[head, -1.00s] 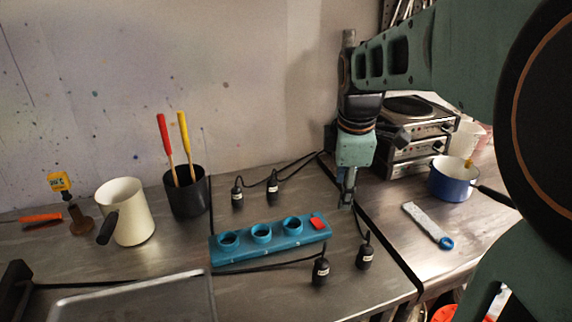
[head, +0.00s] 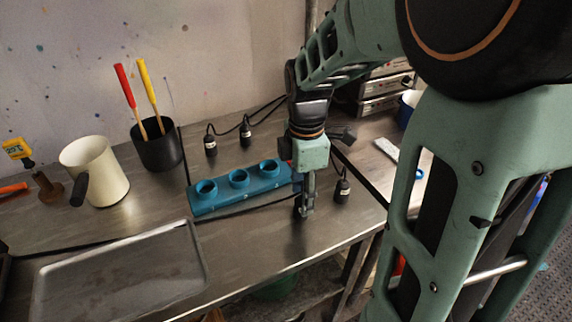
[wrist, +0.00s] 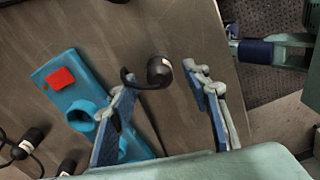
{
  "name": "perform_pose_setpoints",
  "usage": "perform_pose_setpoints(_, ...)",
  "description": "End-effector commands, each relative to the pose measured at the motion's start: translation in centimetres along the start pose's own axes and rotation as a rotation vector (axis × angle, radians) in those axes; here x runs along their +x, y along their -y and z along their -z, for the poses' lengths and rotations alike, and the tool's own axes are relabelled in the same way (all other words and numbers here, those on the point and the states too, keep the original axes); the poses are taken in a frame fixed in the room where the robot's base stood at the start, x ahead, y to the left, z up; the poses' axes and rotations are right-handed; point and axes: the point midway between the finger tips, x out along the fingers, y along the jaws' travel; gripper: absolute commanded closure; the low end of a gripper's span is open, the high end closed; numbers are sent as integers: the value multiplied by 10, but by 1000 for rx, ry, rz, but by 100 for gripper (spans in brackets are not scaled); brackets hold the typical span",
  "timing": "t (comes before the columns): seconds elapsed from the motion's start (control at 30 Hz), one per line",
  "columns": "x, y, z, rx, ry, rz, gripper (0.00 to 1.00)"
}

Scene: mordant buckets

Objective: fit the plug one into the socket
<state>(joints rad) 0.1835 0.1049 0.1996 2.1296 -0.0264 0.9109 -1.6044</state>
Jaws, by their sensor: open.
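The blue socket strip (head: 222,201) lies on the metal bench with three round openings facing up. In the wrist view the strip (wrist: 48,72) shows its red switch (wrist: 61,78) and a round socket (wrist: 81,115). My gripper (wrist: 160,82) is open, pointing down, with a black plug (wrist: 160,66) between or just beyond its fingers; I cannot tell if they touch it. Two more plugs (head: 210,145) (head: 245,133) stand behind the strip. Their labels are unreadable, so I cannot tell which is plug one.
A metal tray (head: 120,275) lies at the front left. A cream pot (head: 98,172) and a black holder (head: 158,148) with red and yellow handled tools stand behind it. Black cables run beside the strip. The bench's front edge is close to my gripper.

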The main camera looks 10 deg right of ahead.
Motion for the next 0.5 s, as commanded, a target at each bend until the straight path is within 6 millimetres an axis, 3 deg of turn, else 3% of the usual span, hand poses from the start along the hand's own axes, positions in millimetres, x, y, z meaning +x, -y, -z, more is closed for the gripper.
perform_pose_setpoints(0.2,24,0,0,0,0,0,56)
perform_pose_setpoints(0.43,24,0,0,0,0,-2,56)
perform_pose_setpoints(0.5,24,0,0,0,0,-2,64)
